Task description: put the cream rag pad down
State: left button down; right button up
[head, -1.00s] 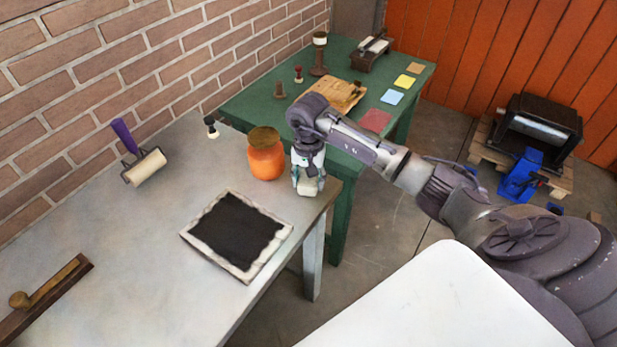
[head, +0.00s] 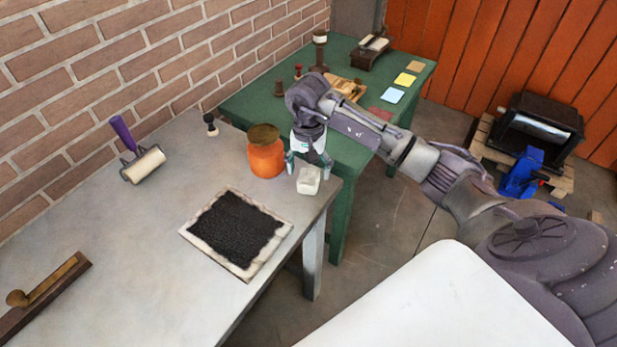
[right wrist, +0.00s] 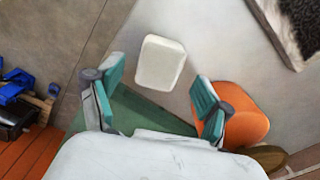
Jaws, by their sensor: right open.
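The cream rag pad (head: 308,181) is a small pale block on the grey table, near its right edge. It lies just right of the orange jar and apart from the black ink slab. My right gripper (head: 309,164) is open above and behind the pad. In the right wrist view the pad (right wrist: 160,62) lies clear beyond the two teal fingertips of my right gripper (right wrist: 157,88), with nothing between them. My left gripper is not in view.
The orange jar (head: 266,156) with a brown lid stands close left of my right gripper. The black ink slab (head: 237,230), a roller (head: 143,164) and a small stamp (head: 210,125) are on the grey table (head: 100,260). A green table (head: 245,104) with presses and cards stands behind.

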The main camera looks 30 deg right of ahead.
aim_at(309, 177)
notch_tip(309, 177, up, 9)
jog(key=b, duration=0.1)
jog(key=shift+f, duration=0.2)
dwell(0.5)
